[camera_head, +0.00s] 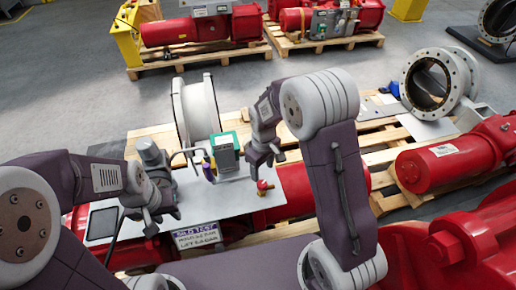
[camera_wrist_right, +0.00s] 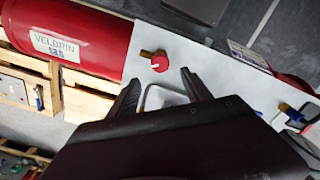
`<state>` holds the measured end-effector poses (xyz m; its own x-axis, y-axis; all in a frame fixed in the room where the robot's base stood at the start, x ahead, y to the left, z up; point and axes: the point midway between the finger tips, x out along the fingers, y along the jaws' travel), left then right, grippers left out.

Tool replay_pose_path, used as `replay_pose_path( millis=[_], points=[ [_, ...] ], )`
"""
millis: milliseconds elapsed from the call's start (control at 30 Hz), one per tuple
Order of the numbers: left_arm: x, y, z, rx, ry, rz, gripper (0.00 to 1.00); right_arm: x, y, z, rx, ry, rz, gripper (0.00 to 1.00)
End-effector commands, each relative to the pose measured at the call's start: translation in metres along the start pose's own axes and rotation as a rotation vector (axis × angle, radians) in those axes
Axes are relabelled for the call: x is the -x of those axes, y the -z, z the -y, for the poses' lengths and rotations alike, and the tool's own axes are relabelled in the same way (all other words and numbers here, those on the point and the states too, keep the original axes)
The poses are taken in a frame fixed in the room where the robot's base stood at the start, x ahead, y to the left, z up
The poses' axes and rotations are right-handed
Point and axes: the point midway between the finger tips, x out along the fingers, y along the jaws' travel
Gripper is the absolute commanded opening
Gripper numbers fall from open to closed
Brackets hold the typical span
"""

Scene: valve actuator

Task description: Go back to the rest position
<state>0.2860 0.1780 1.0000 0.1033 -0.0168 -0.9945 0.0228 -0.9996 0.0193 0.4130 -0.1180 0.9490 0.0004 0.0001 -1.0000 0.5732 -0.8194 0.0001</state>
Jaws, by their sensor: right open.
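In the head view my right gripper (camera_head: 264,168) hangs over the grey metal plate (camera_head: 240,200), just above a small red-handled brass valve (camera_head: 263,187). In the right wrist view its two fingers (camera_wrist_right: 160,80) are spread, with nothing held between them. The red knob (camera_wrist_right: 159,63) of the valve lies just beyond the fingertips, apart from them. My left gripper (camera_head: 160,220) points down over the plate's left part, near a black tablet-like panel. Its fingertips are too small to tell open from shut.
A green and grey box (camera_head: 225,152) and a white flanged ring (camera_head: 196,108) stand behind the plate. Red actuators (camera_head: 440,160) lie on pallets at right. A sign (camera_head: 196,236) is at the plate's front edge. Grey floor (camera_head: 80,100) is free at far left.

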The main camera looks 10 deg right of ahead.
Motion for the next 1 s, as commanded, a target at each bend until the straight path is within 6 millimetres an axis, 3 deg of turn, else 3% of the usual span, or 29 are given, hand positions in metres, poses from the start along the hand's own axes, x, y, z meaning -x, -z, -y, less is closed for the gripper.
replay_pose_path(
  millis=[200,300,400,467,533,633,733,1000],
  points=[
    [0.000,0.000,0.000,0.000,0.000,0.000,0.36,0.003,0.000,-0.004,-0.010,-0.003,-0.007,0.57],
    [0.000,0.000,0.000,0.000,0.000,0.000,0.36,0.036,-0.003,-0.020,-0.053,-0.034,-0.073,0.57],
    [0.000,0.000,0.000,0.000,0.000,0.000,0.36,0.065,-0.047,-0.019,-0.159,-0.049,-0.111,0.57],
    [0.000,0.000,0.000,0.000,0.000,0.000,0.36,0.070,-0.079,-0.010,-0.268,-0.047,-0.124,0.57],
    [0.000,0.000,0.000,0.000,0.000,0.000,0.36,0.068,-0.111,0.004,-0.396,-0.039,-0.126,0.57],
    [0.000,0.000,0.000,0.000,0.000,0.000,0.36,0.053,-0.141,0.024,-0.541,-0.016,-0.095,0.57],
    [0.000,0.000,0.000,0.000,0.000,0.000,0.36,0.051,-0.140,0.023,-0.629,-0.014,-0.106,0.57],
    [0.000,0.000,0.000,0.000,0.000,0.000,0.36,0.051,-0.139,0.023,-0.636,-0.014,-0.106,0.57]
  ],
)
